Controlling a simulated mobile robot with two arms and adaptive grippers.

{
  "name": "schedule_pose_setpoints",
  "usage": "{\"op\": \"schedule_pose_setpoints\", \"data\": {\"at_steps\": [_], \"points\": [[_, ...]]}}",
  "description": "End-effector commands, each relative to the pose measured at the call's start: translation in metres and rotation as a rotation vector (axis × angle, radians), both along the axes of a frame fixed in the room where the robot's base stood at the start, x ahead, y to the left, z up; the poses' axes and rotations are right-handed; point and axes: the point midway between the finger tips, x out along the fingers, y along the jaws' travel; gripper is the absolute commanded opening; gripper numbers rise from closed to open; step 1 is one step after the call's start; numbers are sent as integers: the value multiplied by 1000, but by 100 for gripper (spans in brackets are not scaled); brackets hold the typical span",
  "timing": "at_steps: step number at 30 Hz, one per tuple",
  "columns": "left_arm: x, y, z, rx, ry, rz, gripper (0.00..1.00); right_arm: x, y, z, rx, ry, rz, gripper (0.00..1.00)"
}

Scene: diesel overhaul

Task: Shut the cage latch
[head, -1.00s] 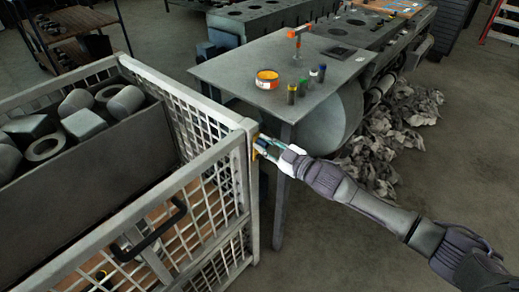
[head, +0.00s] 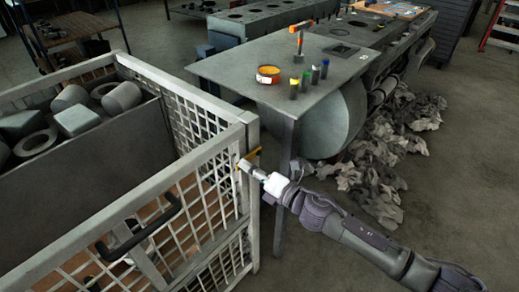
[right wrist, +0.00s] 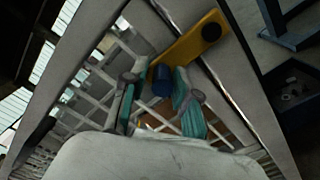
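The cage latch is a yellow bar (head: 250,157) on the upright corner post of the wire cage (head: 251,205). In the head view it lies slanted. In the right wrist view the yellow bar (right wrist: 190,48) has a dark round pivot at its upper right end and a blue knob (right wrist: 161,81) at its lower end. My right gripper (head: 254,171) is at the latch. In the right wrist view its teal-padded fingers (right wrist: 158,88) stand apart, one on each side of the knob, with a visible gap to the left. My left gripper is not in view.
The cage holds a dark bin (head: 85,165) of metal parts, and a black handle (head: 140,232) is on its front. Just behind stands a grey table (head: 230,72) with an orange tin (head: 268,75) and small bottles. Crumpled rags (head: 375,170) lie on the floor.

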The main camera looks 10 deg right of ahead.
Motion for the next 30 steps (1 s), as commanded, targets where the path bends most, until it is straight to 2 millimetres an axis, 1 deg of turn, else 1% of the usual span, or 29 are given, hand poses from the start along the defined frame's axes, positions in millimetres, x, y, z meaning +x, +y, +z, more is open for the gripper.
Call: {"op": "schedule_pose_setpoints", "data": {"at_steps": [1,2,13,16,27,30], "points": [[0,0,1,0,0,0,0,0,0,1,1,1,-1,44],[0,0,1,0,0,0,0,0,0,1,1,2,-1,46],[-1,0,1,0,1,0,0,1,-1,1,3,4,-3,46],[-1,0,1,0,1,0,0,-2,-3,0,3,5,-2,46],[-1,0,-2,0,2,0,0,-44,-36,-2,3,6,-3,46],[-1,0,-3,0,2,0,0,-52,-42,-1,3,5,-2,46]]}}
